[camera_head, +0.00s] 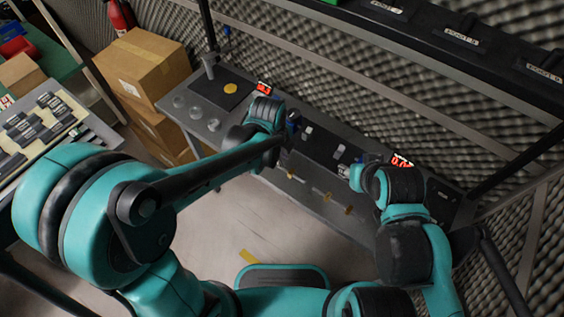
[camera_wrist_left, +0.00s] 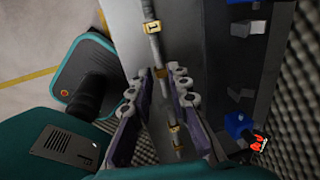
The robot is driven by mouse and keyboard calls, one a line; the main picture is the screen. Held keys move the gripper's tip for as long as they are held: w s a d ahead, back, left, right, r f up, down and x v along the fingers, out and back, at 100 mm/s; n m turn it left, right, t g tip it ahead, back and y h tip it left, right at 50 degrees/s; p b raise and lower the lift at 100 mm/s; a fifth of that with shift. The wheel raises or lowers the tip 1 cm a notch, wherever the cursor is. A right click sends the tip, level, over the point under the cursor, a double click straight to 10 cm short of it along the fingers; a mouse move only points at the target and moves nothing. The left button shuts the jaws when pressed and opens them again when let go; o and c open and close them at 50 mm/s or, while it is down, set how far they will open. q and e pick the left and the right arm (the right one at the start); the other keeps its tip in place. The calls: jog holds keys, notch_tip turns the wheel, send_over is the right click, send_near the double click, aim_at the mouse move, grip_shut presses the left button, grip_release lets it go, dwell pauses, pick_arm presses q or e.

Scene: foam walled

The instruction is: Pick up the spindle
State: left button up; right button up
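The spindle looks like a thin grey rod with brass-coloured collars. In the left wrist view the spindle (camera_wrist_left: 154,45) runs lengthwise from the top edge down between my fingers. In the head view the spindle (camera_head: 327,196) shows faintly along the bench's front side, with several brass spots. My left gripper (camera_wrist_left: 161,82) is open, with one finger on each side of the rod; I cannot tell whether they touch it. In the head view my left gripper (camera_head: 291,138) is partly hidden by its arm. My right gripper (camera_head: 350,172) is over the bench, its fingers too small to read.
The grey bench (camera_head: 240,128) runs along the foam wall (camera_head: 345,80). A black mat with a yellow disc (camera_head: 231,88), clear round pieces and red displays (camera_head: 402,161) are on it. Cardboard boxes (camera_head: 145,65) stand at left. A shelf (camera_head: 420,35) hangs above.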

aim_at(284, 168)
pick_arm(q)
jog(key=shift+w+d+f+b, duration=0.1)
jog(key=shift+f+b, duration=0.1)
jog(key=shift+f, duration=0.4)
jog(key=shift+w+d+f+b, duration=0.1)
jog(key=shift+f+b, duration=0.1)
jog(key=shift+f, duration=0.35)
jog(key=shift+a+f, duration=0.1)
jog(key=shift+f, duration=0.25)
jog(key=f, duration=0.1)
jog(key=f+b, duration=0.1)
jog(key=f, duration=0.1)
jog(key=f+b, duration=0.1)
jog(key=shift+w+d+f, duration=0.25)
jog(key=shift+w+f, duration=0.05)
jog(key=shift+w, duration=0.1)
jog(key=shift+r, duration=0.1)
jog(key=shift+c, duration=0.3)
grip_shut()
